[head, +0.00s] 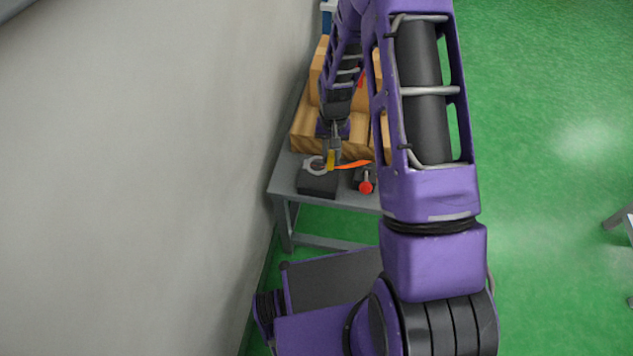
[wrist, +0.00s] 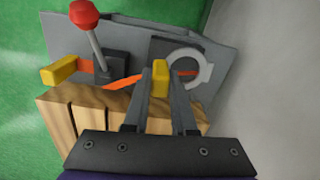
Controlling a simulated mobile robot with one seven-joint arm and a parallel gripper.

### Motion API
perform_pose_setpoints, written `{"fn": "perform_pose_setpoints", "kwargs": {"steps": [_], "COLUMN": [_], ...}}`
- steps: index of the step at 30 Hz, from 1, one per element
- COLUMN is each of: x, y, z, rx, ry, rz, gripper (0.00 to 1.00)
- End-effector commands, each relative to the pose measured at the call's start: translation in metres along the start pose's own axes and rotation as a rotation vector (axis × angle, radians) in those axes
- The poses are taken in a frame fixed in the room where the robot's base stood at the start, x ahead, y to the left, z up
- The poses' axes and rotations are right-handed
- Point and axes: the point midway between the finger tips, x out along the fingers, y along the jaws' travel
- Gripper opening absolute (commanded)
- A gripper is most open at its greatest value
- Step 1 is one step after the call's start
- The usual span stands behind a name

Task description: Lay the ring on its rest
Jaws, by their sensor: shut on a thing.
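The ring is pale grey, and its curved band shows in the head view (head: 308,166) and the wrist view (wrist: 208,68). It is at the dark block, the likely rest (head: 318,184), which also shows in the wrist view (wrist: 172,44). I cannot tell whether the ring touches the block or hovers just above it. My gripper (head: 331,157) is shut on a yellow grip piece (wrist: 160,79) beside the ring. The join between grip and ring is hidden by the fingers.
A lever with a red knob (head: 366,187) stands beside the block, with another yellow piece (wrist: 60,72) near it. An orange strip (head: 355,164) runs between. Wooden blocks (head: 306,136) stand behind on the grey table (head: 283,183). A wall (head: 150,180) is close on the left.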

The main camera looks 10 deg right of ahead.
Motion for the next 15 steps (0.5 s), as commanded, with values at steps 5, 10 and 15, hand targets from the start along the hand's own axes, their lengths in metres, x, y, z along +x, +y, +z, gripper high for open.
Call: {"fn": "perform_pose_setpoints", "kwargs": {"steps": [5, 10, 15], "x": [0.005, 0.034, 0.056], "y": [0.002, 0.003, 0.003], "z": [-0.028, -0.03, -0.03], "rx": [0.094, 0.104, 0.103], "ry": [0.0, -0.002, 0.0], "rz": [0.005, 0.006, 0.006], "gripper": [0.0, 0.0, 0.0]}}
